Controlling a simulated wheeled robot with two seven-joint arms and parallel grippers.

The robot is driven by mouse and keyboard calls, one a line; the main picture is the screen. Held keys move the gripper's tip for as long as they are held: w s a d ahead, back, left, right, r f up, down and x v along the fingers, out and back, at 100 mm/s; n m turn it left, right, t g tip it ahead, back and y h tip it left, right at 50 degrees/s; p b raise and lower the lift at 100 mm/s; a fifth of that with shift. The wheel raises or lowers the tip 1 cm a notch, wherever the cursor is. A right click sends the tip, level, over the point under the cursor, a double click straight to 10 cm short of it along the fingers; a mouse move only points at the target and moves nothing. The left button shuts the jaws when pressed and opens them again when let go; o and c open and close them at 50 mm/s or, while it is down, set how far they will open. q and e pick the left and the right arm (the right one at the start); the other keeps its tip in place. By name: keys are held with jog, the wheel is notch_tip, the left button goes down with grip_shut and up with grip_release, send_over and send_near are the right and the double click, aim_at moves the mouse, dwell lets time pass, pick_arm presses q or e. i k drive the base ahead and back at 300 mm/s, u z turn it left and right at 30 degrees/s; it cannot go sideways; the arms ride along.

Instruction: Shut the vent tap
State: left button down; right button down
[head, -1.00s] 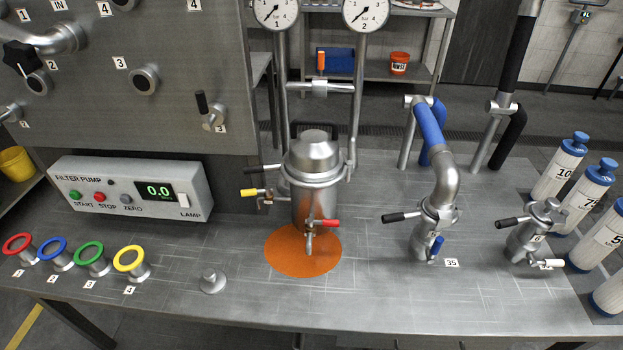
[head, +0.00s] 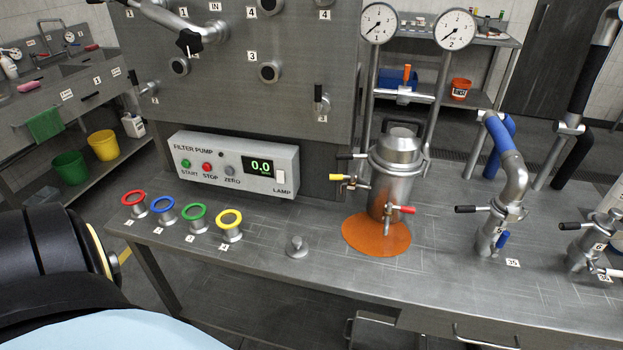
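A steel lidded vessel (head: 397,165) stands above an orange disc (head: 362,236) on the bench in the head view. A tap with a yellow lever (head: 341,177) sticks out from its left side, the lever pointing left. A red-lever tap (head: 402,209) is at its lower front, the lever pointing right. A black lever (head: 350,156) is near its lid. An orange-handled tap (head: 406,74) stands upright on the pipe between the gauges. No label shows which of these is the vent tap. Neither gripper is in view; only a dark arm part of mine shows at lower left.
The filter pump box (head: 236,163) stands left of the vessel. Several coloured rings on posts and a small steel knob (head: 297,246) are along the front. A bent pipe with a blue sleeve (head: 499,134) rises at right.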

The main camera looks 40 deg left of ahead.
aim_at(352, 178)
jog(key=k, duration=0.3)
jog(key=u, duration=1.05)
